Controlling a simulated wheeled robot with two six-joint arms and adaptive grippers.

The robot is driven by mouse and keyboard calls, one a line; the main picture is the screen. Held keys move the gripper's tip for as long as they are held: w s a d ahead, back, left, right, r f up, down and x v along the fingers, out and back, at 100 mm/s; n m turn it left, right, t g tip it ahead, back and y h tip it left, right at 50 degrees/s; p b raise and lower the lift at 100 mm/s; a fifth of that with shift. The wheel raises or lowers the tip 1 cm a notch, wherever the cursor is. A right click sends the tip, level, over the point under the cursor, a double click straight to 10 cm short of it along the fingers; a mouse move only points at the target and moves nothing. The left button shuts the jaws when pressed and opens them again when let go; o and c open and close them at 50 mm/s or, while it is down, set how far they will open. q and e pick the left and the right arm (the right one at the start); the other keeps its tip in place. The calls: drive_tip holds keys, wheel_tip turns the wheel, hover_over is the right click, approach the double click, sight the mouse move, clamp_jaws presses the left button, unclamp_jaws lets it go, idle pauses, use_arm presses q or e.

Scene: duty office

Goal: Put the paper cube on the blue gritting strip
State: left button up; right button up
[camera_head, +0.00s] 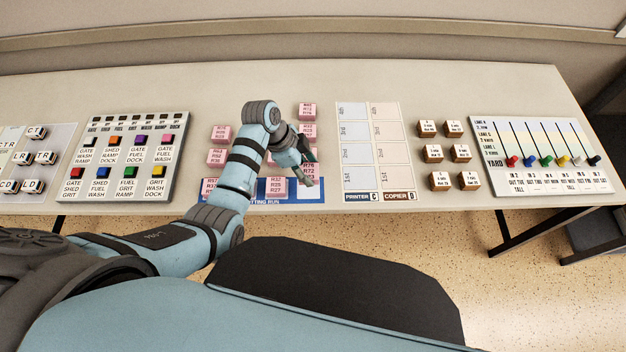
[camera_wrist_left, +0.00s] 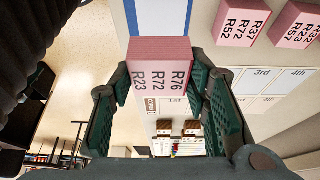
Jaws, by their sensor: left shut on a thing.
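My left gripper (camera_head: 308,172) is shut on a pink paper cube (camera_head: 311,167), above the right end of the blue gritting strip (camera_head: 292,191). In the left wrist view the cube (camera_wrist_left: 160,77) sits between the two green-padded fingers and its face reads R76, R72, R23. The strip (camera_wrist_left: 189,12) shows behind it with a white cell. In the head view the strip's rightmost white cell is bare, and pink cubes stand on other cells. My arm hides part of the strip. My right gripper is not in view.
More pink cubes (camera_head: 306,110) stand behind the strip, some close to my gripper. A printer and copier chart (camera_head: 372,150) lies to the right, then several brown cubes (camera_head: 433,153) and a yard panel (camera_head: 540,150). A button panel (camera_head: 130,150) lies to the left.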

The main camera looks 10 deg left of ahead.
sight(312, 188)
use_arm(q)
wheel_tip(312, 188, down, 8)
drive_tip(key=b, duration=0.7)
drive_tip(key=shift+w+a, duration=0.1)
drive_tip(key=shift+a, duration=0.05)
drive_tip(key=shift+c, duration=0.6)
drive_tip(key=shift+r, duration=0.25)
drive_tip(key=shift+f, duration=0.1)
drive_tip(key=o, duration=1.4)
drive_tip(key=shift+p, duration=0.3)
